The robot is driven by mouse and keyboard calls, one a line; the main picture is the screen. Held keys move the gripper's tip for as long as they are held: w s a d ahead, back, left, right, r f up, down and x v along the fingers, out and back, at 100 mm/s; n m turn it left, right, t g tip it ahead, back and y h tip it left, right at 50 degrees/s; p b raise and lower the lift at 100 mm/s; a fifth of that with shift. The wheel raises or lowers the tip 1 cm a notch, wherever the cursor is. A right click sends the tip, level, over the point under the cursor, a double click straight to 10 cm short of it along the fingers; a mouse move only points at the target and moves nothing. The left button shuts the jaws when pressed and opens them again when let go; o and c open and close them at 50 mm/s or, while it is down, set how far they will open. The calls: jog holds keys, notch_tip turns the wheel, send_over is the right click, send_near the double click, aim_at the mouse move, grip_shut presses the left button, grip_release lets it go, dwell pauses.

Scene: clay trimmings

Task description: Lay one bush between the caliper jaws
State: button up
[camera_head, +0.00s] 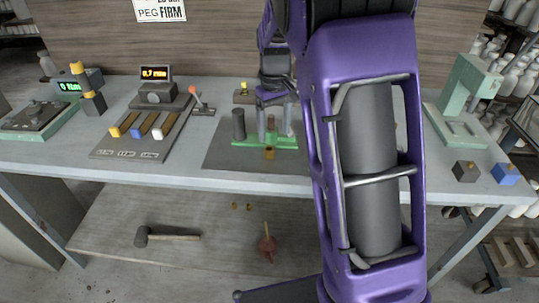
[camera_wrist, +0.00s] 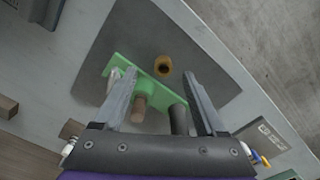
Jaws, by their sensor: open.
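My gripper (camera_head: 274,137) is over the green fixture (camera_head: 246,141) on the dark mat. It is open and empty; its fingers spread apart in the wrist view (camera_wrist: 160,75). A brass bush (camera_head: 270,154) with a dark hole sits at the mat's front edge, apart from the fingers; it also shows in the wrist view (camera_wrist: 162,64), just beyond the fingertips. A brown peg (camera_wrist: 139,108) stands at the fixture between the fingers. A unit with an orange millimetre display (camera_head: 155,95) stands at the back left; I cannot make out caliper jaws on it.
A dark cylinder (camera_head: 238,124) stands left of the fixture. Coloured blocks sit on a slotted board (camera_head: 130,143). A pale green press (camera_head: 462,100) and two small blocks are at the right.

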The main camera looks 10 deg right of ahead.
aim_at(269, 146)
jog(key=f, duration=0.4)
jog(key=w+a+f+b, duration=0.1)
jog(key=f, duration=0.1)
jog(key=shift+f, duration=0.2)
jog(key=shift+r, duration=0.1)
grip_shut()
